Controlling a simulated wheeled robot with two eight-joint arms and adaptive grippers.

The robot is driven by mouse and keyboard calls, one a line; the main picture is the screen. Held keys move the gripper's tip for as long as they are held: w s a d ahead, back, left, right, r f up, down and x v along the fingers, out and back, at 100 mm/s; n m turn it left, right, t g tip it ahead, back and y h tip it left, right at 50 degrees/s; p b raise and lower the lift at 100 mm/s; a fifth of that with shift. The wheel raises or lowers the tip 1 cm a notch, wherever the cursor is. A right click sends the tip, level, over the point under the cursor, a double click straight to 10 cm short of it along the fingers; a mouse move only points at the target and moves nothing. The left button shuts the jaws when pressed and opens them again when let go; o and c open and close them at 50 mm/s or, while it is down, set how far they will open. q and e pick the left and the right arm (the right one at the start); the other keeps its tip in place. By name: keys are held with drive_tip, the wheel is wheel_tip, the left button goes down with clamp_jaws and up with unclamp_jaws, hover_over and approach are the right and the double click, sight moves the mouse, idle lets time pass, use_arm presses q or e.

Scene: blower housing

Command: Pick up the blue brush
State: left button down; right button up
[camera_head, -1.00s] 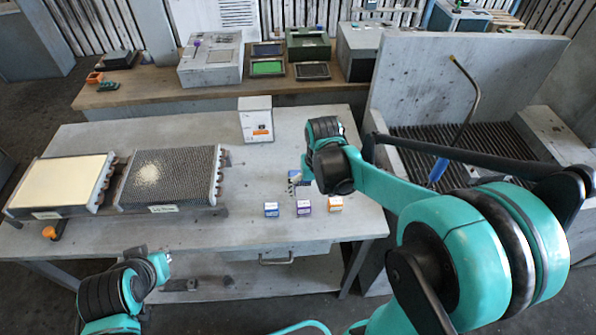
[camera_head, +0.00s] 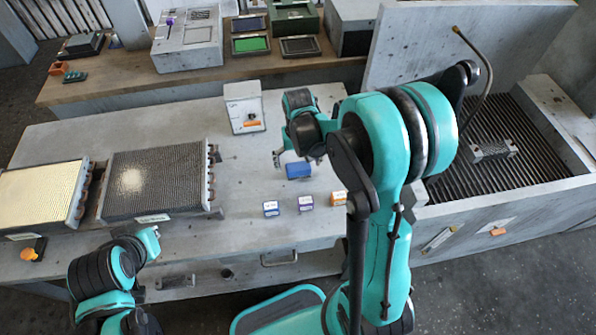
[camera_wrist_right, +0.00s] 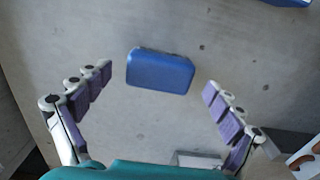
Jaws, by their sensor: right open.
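A blue block-shaped thing (camera_head: 299,170), which I take for the blue brush, lies on the grey table beside my right gripper (camera_head: 280,160). No bristles show. In the right wrist view a blue rounded block (camera_wrist_right: 160,71), seemingly the same thing, lies on the grey surface between and beyond my right gripper's (camera_wrist_right: 157,79) spread fingers. The fingers are open and do not touch it. My left gripper (camera_head: 150,242) is low at the table's front edge, apart from the brush; its fingers do not show clearly.
A white box (camera_head: 245,112) stands behind. A finned panel (camera_head: 157,180) lies to the left. A slatted basin (camera_head: 520,150) is at the right.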

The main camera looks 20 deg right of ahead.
drive_tip(key=shift+f, duration=1.05)
drive_tip(key=shift+c, duration=0.4)
drive_tip(key=c, duration=1.2)
drive_tip(key=shift+r, duration=0.15)
wheel_tip(320, 180, up, 4)
drive_tip(key=shift+d+r+p, duration=0.1)
drive_tip(key=shift+r+p, duration=0.15)
drive_tip(key=shift+p, duration=0.55)
drive_tip(key=s+d+r, duration=0.1)
drive_tip(key=d+r, duration=0.1)
drive_tip(key=d, duration=0.1)
drive_tip(key=s+d+r+p, duration=0.1)
drive_tip(key=s+d+r, duration=0.1)
drive_tip(key=d, duration=0.2)
drive_tip(key=s+d+r+p, duration=0.1)
drive_tip(key=d+r, duration=0.1)
drive_tip(key=d, duration=0.1)
drive_tip(key=shift+s+d+r, duration=0.15)
drive_tip(key=shift+d, duration=0.2)
